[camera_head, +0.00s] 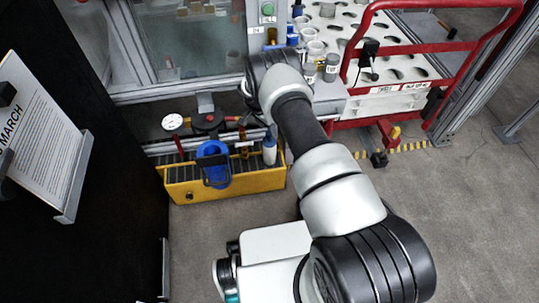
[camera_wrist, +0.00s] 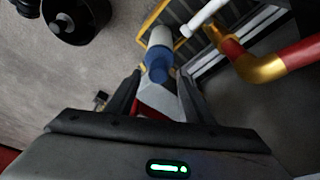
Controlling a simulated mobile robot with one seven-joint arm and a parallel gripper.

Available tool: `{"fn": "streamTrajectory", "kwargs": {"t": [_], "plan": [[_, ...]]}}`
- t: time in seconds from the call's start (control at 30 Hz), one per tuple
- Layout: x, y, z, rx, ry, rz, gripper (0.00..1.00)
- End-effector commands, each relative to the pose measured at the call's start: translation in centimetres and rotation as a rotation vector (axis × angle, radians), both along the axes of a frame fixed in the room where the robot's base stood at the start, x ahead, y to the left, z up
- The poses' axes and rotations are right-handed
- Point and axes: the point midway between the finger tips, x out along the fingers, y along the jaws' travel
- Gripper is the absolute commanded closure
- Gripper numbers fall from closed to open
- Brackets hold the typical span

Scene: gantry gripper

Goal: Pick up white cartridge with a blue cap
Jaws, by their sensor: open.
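The white cartridge with a blue cap (camera_head: 269,153) stands at the right end of a yellow-rimmed tray, low in front of the machine. In the wrist view, the cartridge (camera_wrist: 160,38) lies ahead, between the lines of my two fingers, with its blue part towards me. My gripper (camera_wrist: 160,76) is open, with dark fingers apart on either side. I cannot tell how far the fingertips are from the cap. A pale block shows between the fingers, and I cannot tell what it is. In the head view my arm hides most of the gripper.
The yellow tray (camera_head: 235,184) also holds a blue clamp-like part (camera_head: 214,162) and small brown bottles. A round gauge (camera_head: 172,122) stands at its left. A red cart frame (camera_head: 440,45) and a white rack are at the right. Grey floor is free in front.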

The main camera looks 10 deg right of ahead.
Motion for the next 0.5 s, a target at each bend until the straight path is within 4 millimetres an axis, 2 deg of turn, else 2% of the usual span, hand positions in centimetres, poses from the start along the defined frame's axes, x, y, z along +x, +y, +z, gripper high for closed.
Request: {"fn": "streamTrajectory", "kwargs": {"t": [0.03,0.2,0.33,0.5], "plan": [[-0.1,-0.3,-1.2,0.001,0.002,-0.002,0.52],[0.1,-0.8,-3.7,0.0,0.002,-0.001,0.52],[0.3,-1.0,-4.5,0.0,0.001,-0.001,0.52],[0.3,-1.1,-4.4,0.0,0.001,-0.001,0.52]]}}
